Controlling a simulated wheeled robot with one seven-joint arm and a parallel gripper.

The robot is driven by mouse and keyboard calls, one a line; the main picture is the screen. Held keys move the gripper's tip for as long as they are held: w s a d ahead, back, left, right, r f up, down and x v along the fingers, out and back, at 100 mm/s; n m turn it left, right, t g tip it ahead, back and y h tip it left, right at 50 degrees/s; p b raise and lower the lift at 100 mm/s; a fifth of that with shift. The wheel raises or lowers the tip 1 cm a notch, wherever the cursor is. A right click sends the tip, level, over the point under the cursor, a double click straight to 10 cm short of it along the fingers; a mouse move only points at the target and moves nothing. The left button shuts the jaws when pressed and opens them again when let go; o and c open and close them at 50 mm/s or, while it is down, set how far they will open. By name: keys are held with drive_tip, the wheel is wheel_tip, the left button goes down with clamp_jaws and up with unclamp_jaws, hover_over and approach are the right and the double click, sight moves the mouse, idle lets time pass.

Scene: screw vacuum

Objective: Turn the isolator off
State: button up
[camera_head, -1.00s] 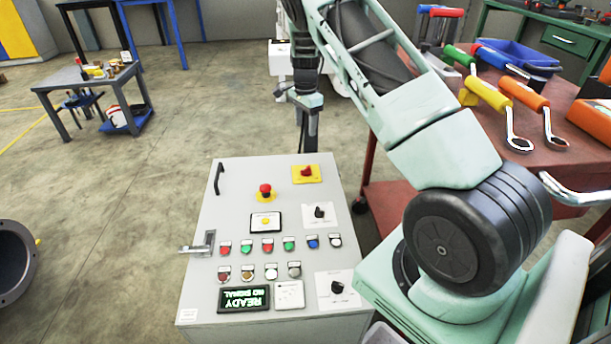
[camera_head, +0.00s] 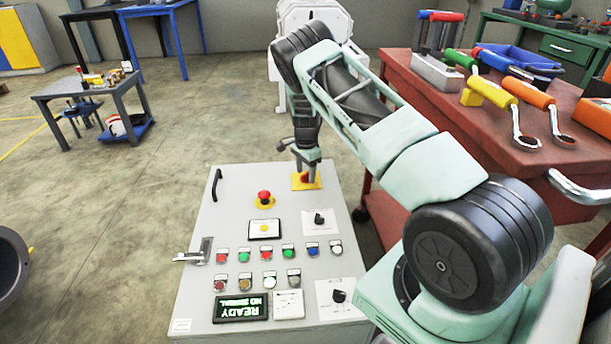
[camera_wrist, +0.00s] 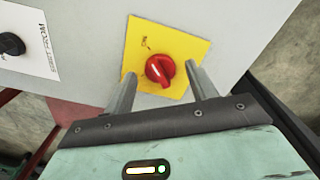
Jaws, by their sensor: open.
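The isolator is a red rotary knob on a yellow square plate (camera_head: 299,184) at the far right corner of the grey control panel. In the wrist view the red knob (camera_wrist: 160,70) sits on its yellow plate (camera_wrist: 188,45), with a partly legible mark above it. Its white pointer line is tilted. My gripper (camera_head: 307,176) is over the plate in the head view and hides most of the knob there. In the wrist view my gripper (camera_wrist: 160,82) is open, one finger on each side of the knob's lower part. I cannot tell whether the fingers touch it.
The grey panel (camera_head: 215,290) also carries a red emergency button (camera_head: 264,197), black selector knobs (camera_head: 319,219), several coloured push buttons and a display (camera_head: 240,308). A red tool cart (camera_head: 395,205) stands close on the right.

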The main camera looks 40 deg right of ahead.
drive_tip(key=shift+f, duration=0.4)
drive_tip(key=shift+c, duration=0.4)
drive_tip(key=c, duration=0.9)
